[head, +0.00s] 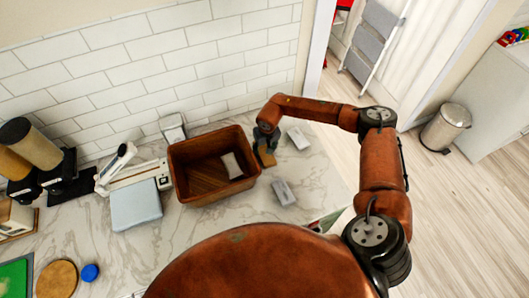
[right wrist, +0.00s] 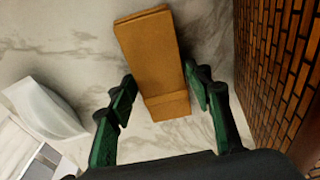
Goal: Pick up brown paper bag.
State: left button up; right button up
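The brown paper bag (right wrist: 152,55) lies on the marble counter in the right wrist view, with its folded end toward my gripper. In the head view only a small part of the bag (head: 266,158) shows below the gripper, beside the brown basket. My right gripper (right wrist: 160,84) is open, with one green-padded finger on each side of the bag's near end. I cannot tell whether the fingers touch it. In the head view the right gripper (head: 267,138) is over the bag and partly hides it. My left gripper is not in view.
The brown basket (head: 205,198) stands close to the left of the bag, with a pale packet (head: 232,165) inside. Pale packets lie nearby on the counter (head: 330,185), one behind (head: 298,138) and one in front (head: 285,193). A white scale (head: 135,175) stands left of the basket.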

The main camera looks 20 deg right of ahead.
jog(key=c, duration=0.8)
jog(key=shift+o, duration=0.2)
